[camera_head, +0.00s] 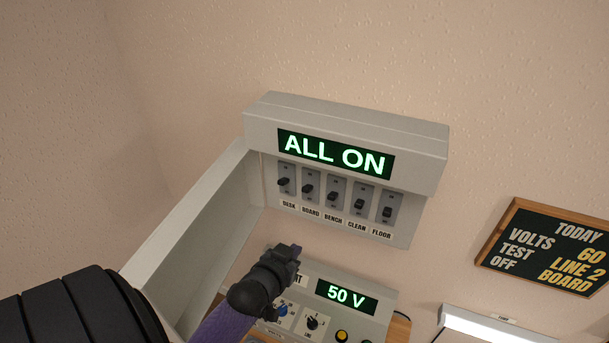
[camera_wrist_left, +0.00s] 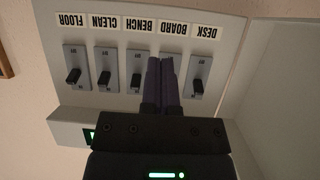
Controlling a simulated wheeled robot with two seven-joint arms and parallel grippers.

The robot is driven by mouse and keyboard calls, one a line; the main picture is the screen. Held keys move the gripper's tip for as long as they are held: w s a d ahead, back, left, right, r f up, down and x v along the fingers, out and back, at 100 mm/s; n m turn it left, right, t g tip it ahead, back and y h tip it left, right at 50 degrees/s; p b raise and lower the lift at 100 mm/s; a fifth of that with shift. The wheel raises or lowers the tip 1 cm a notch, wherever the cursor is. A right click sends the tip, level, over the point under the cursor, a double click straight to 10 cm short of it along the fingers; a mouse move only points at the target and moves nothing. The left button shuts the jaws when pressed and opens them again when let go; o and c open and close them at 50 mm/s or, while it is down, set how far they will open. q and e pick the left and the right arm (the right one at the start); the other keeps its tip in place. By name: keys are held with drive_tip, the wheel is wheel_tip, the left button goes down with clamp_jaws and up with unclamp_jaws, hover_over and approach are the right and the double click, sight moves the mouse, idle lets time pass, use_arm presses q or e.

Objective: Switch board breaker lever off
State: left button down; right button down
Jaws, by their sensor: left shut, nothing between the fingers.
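The breaker panel (camera_head: 345,205) is a grey wall unit with several black levers, labelled DESK, BOARD, BENCH, CLEAN and FLOOR. Its green display (camera_head: 335,153) reads ALL ON. The BOARD lever (camera_head: 307,188) is second from the left in the head view. My left gripper (camera_head: 295,252) is below the panel in the head view, under the DESK and BOARD labels. In the upside-down left wrist view, its purple fingers (camera_wrist_left: 160,62) are shut and empty, pointing at the BOARD label (camera_wrist_left: 171,29) and hiding the BOARD lever. My right gripper is out of view.
A grey side wall (camera_head: 190,235) stands left of the panel. Below is a console (camera_head: 340,310) showing 50 V, with knobs and a yellow button. A dark sign (camera_head: 548,247) hangs at the right, reading "TEST OFF" and "BOARD" among its words. The DESK lever (camera_wrist_left: 198,86) is close beside the fingers.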

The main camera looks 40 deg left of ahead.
sight(311, 178)
use_arm(q)
wheel_tip(311, 178, up, 14)
drive_tip(key=w+a+t+y+p, duration=0.1)
drive_tip(key=a+t, duration=0.1)
drive_tip(key=t, duration=0.1)
drive_tip(key=shift+w+a+n+y, duration=0.25)
drive_tip(key=shift+a+n+y, duration=0.05)
drive_tip(key=shift+a+n, duration=0.1)
drive_tip(key=b+x, duration=0.1)
drive_tip(key=x, duration=0.8)
drive_tip(key=shift+d+f+b, duration=0.1)
drive_tip(key=shift+b, duration=0.3)
drive_tip(key=shift+w+f, duration=0.35)
drive_tip(key=shift+w, duration=0.15)
drive_tip(key=shift+s+f+b, duration=0.2)
drive_tip(key=shift+s+f, duration=0.1)
drive_tip(key=shift+f, duration=0.25)
drive_tip(key=shift+s+f+b, duration=0.15)
drive_tip(key=shift+s+f, duration=0.15)
drive_tip(key=shift+f, duration=0.2)
drive_tip(key=shift+s+d+f, duration=0.1)
drive_tip(key=shift+s+f, duration=0.1)
drive_tip(key=shift+f, duration=0.2)
drive_tip(key=shift+s+f+b, duration=0.1)
drive_tip(key=shift+b, duration=0.25)
